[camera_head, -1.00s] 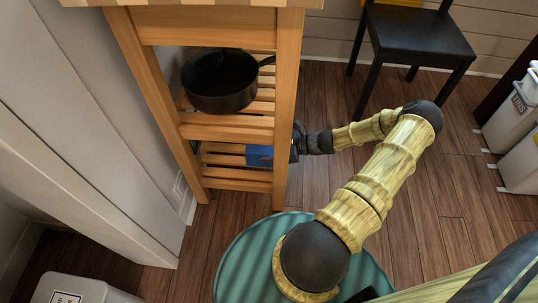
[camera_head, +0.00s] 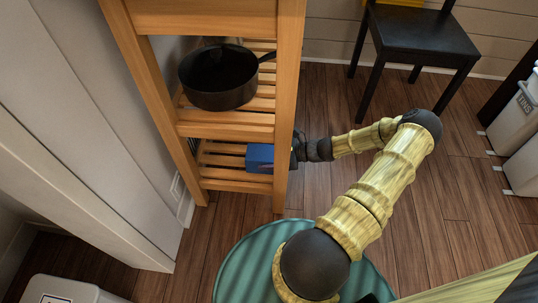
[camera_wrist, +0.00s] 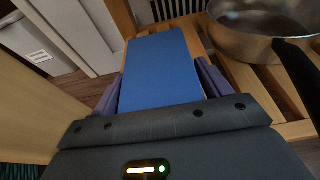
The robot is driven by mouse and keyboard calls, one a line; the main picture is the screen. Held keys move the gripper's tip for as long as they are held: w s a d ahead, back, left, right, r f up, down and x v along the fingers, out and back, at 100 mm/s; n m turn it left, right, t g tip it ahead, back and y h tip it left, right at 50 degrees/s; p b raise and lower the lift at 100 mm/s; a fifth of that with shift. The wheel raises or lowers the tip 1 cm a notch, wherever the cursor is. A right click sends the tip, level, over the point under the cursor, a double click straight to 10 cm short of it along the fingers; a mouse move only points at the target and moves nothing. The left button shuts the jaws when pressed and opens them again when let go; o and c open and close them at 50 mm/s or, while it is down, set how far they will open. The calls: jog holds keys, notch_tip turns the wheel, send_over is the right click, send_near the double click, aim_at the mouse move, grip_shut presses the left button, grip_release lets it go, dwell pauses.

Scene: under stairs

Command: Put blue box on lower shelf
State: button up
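The blue box (camera_head: 260,158) is at the lower slatted shelf (camera_head: 235,186) of a wooden cart, just inside its right front leg. In the wrist view the blue box (camera_wrist: 163,70) lies between the two purplish fingers of my gripper (camera_wrist: 160,85), which press close along both its sides. My gripper reaches in from the right side of the cart, and the leg partly hides it in the head view. Whether the box's underside touches the slats cannot be told.
A black pan (camera_head: 218,77) sits on the shelf above. A metal pan (camera_wrist: 262,28) with a black handle stands on slats right of the box in the wrist view. The cart's right leg (camera_head: 288,110) is close to my wrist. A black chair (camera_head: 418,38) and white bins (camera_head: 520,120) stand right.

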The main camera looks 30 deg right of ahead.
jog(key=shift+s+d+r+p, duration=0.25)
jog(key=shift+d+r+p, duration=0.15)
jog(key=shift+p, duration=0.05)
jog(key=p+v, duration=0.5)
jog(key=v, duration=0.6)
jog(key=shift+a+f, duration=0.1)
dwell(0.4)
